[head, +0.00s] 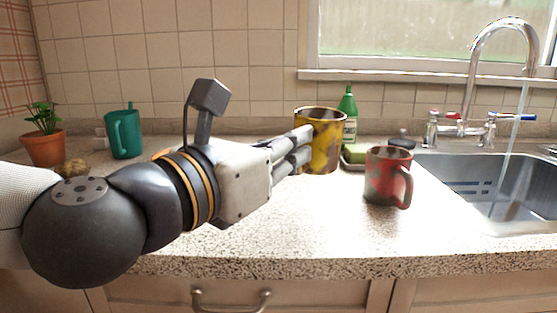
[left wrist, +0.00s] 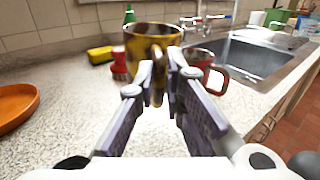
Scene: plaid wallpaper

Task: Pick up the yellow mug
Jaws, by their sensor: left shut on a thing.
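The yellow mug (head: 322,140), mottled with brown stains, is at the middle of the counter in the head view. It also shows in the left wrist view (left wrist: 150,38), with its handle toward me. My left gripper (head: 302,150) reaches in from the left, with its fingers at the mug's near left side. In the left wrist view the fingertips (left wrist: 170,77) are closed on the mug's handle. The mug looks upright; I cannot tell whether its base touches the counter. My right gripper is in neither view.
A worn red mug (head: 386,178) stands just right of the yellow mug. The sink (head: 470,175) with running faucet is right. A green mug (head: 123,135) and potted plant (head: 43,145) stand left.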

